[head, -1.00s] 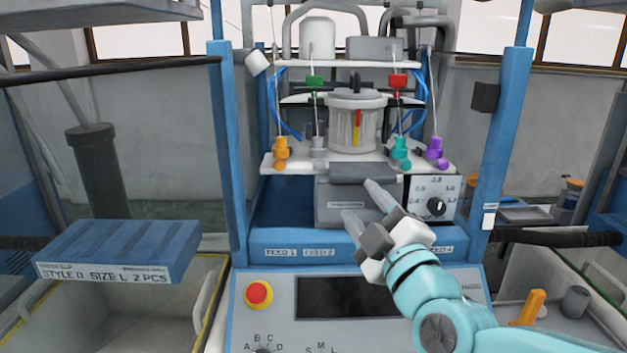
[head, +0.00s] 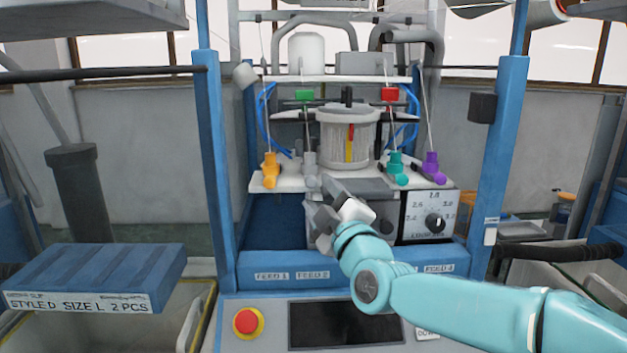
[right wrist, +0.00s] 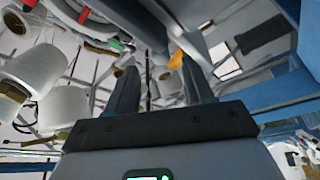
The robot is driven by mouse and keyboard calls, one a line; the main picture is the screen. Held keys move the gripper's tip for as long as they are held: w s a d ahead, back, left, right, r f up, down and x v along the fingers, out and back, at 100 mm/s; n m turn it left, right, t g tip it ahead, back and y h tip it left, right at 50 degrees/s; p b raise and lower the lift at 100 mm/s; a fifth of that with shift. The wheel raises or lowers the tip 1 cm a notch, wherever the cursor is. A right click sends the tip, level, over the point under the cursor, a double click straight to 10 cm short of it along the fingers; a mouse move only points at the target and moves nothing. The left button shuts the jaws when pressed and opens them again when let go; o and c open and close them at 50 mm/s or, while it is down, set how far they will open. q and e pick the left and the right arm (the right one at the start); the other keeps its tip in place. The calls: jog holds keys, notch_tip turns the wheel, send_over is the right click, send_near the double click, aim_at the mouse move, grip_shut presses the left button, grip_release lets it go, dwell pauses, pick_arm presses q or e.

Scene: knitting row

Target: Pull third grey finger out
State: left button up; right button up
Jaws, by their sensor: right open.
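Colored yarn fingers stand along the front of the white plate (head: 350,178) in the head view. From left they are an orange finger (head: 270,166), a grey finger (head: 310,159), a teal finger (head: 396,164) and a purple finger (head: 431,165). Only one of these is clearly grey, the second from left. My right gripper (head: 324,189) is open, with its tips just below and right of the grey finger; contact cannot be told. In the right wrist view its two jaws (right wrist: 160,88) are spread, with an orange part (right wrist: 176,60) beyond. My left gripper is not in view.
The ribbed cylinder (head: 348,138) stands behind the fingers. A dial panel (head: 413,228) sits to the right, and blue posts flank the machine. A red stop button (head: 247,321) is on the front panel. A blue box (head: 95,272) lies at left.

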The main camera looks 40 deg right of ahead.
aim_at(313, 185)
jog(key=x, duration=0.4)
jog(key=shift+w+f+p, duration=0.1)
jog(key=shift+w+p, duration=0.05)
jog(key=shift+p, duration=0.2)
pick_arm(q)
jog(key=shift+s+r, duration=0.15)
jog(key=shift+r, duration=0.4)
pick_arm(e)
jog(key=shift+d, duration=0.1)
grip_shut()
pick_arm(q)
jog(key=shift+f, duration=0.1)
pick_arm(e)
jog(key=shift+s+f, duration=0.1)
jog(key=shift+s, duration=0.15)
jog(key=shift+s+a+b, duration=0.45)
jog(key=shift+s+a, duration=0.45)
jog(key=shift+s, duration=0.2)
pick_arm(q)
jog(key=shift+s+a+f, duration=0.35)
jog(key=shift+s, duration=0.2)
pick_arm(e)
jog(key=shift+w+f, duration=0.1)
